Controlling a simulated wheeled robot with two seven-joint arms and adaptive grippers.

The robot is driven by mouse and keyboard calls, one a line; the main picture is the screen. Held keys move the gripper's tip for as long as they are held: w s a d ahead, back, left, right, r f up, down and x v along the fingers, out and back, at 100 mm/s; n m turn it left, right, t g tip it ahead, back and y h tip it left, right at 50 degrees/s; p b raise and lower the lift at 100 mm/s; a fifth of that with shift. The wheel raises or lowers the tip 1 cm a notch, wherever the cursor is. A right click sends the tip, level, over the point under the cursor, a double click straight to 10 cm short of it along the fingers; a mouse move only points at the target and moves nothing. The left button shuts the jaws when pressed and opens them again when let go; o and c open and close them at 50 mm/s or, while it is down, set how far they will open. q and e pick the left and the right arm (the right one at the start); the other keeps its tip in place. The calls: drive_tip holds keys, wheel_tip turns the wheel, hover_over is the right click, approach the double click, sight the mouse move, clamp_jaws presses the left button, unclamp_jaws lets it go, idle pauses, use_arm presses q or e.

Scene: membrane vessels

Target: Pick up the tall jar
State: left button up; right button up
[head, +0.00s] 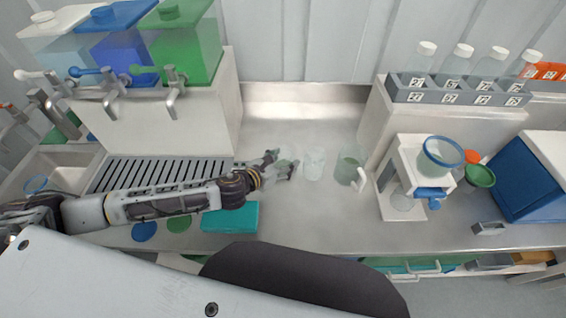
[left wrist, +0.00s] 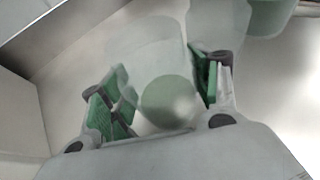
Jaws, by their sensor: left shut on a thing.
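My left gripper (head: 285,167) is over the middle of the steel counter. In the left wrist view its green-padded fingers (left wrist: 165,88) stand on either side of a clear, see-through vessel (left wrist: 160,50) and are shut on it. It appears to be the tall jar; a round greenish disc (left wrist: 168,100) shows through it. In the head view this jar is faint and mostly hidden behind the fingers. I cannot tell whether it is off the counter. My right gripper is not in view.
Just right of the gripper stand a clear beaker (head: 314,163) and a greenish jug (head: 347,168) with a white handle. A white stand (head: 388,190) with a blue-rimmed funnel (head: 441,152) is farther right. A teal box (head: 230,217) lies by my forearm; a slotted drain (head: 150,173) is behind it.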

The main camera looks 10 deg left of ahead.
sight(282, 153)
use_arm(q)
drive_tip(key=shift+r, duration=0.8)
wheel_tip(282, 153, up, 7)
drive_tip(key=shift+f+p, duration=0.1)
drive_tip(key=shift+p, duration=0.5)
drive_tip(key=shift+r, duration=0.7)
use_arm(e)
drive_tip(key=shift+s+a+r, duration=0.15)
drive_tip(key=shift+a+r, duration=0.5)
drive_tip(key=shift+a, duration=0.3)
use_arm(q)
drive_tip(key=shift+s, duration=0.1)
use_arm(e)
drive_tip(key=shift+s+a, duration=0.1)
